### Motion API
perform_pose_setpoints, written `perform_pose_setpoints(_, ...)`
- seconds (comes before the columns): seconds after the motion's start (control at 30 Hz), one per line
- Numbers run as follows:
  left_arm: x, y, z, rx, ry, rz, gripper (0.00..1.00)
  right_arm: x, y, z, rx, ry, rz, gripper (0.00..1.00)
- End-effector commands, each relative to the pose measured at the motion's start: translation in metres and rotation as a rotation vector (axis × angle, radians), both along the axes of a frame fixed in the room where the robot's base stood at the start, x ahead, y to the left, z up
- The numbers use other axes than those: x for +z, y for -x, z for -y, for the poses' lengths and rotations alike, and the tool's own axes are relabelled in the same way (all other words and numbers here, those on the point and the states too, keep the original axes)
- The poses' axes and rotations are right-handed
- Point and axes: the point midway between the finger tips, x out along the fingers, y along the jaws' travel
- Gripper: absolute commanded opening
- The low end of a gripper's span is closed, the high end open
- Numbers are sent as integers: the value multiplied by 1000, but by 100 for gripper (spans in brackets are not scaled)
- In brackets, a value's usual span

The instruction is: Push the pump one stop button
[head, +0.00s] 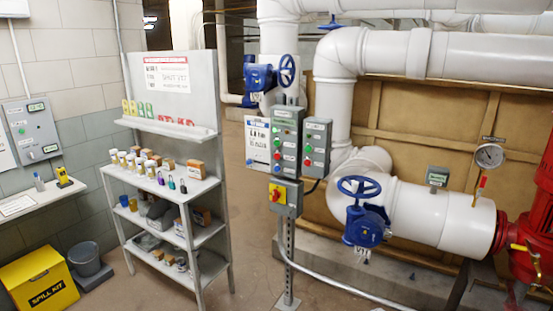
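A post in the middle of the head view carries several grey control boxes. The tall middle box (287,138) has a column of small coloured buttons or lamps, green ones above and a red one (277,168) near its bottom. The narrower box to its right (316,147) also has small buttons, with a red one (308,162) low on its face. The labels are too small to read, so I cannot tell which button is the pump one stop. Neither of my grippers is in view.
Below the boxes is a yellow-and-red switch (278,193). A shelf rack (187,190) with bottles stands left of the post. Large white pipes (425,215) with a blue handwheel (358,187) are at the right. Floor is bare between rack and post.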

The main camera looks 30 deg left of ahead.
Motion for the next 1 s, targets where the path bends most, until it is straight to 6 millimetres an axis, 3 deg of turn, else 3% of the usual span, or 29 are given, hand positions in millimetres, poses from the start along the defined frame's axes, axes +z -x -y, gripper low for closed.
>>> perform_pose_setpoints(0.07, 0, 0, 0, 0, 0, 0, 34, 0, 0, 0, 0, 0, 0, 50)
perform_pose_setpoints(0.37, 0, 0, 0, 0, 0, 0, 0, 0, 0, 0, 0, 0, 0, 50)
perform_pose_setpoints(1.0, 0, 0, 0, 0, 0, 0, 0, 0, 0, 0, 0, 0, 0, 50)
